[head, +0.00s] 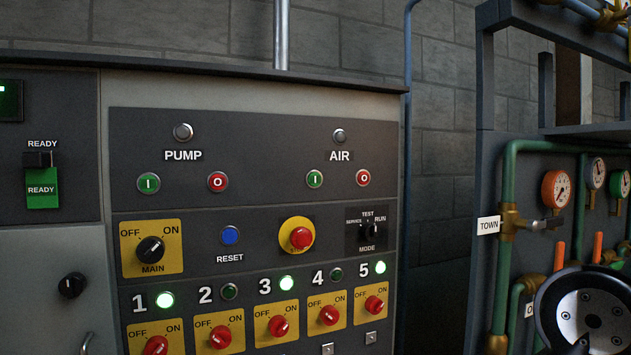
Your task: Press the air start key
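The air start key (315,179) is a round green button with a white "I", under the "AIR" label (339,156) on the dark upper panel. The red air stop key (363,178) with a white "O" sits just to its right. A round grey lamp (340,135) above the label looks unlit. A like pair, the green pump key (149,183) and the red pump key (217,181), sits to the left under the "PUMP" label. My gripper is not in view.
Below are the main switch (150,249), blue reset button (230,235), red emergency button (300,237), mode switch (371,231) and several numbered red switches; lamps 1, 3 and 5 are lit. Pipes, gauges and a black wheel (590,310) stand at right. Space before the air keys looks clear.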

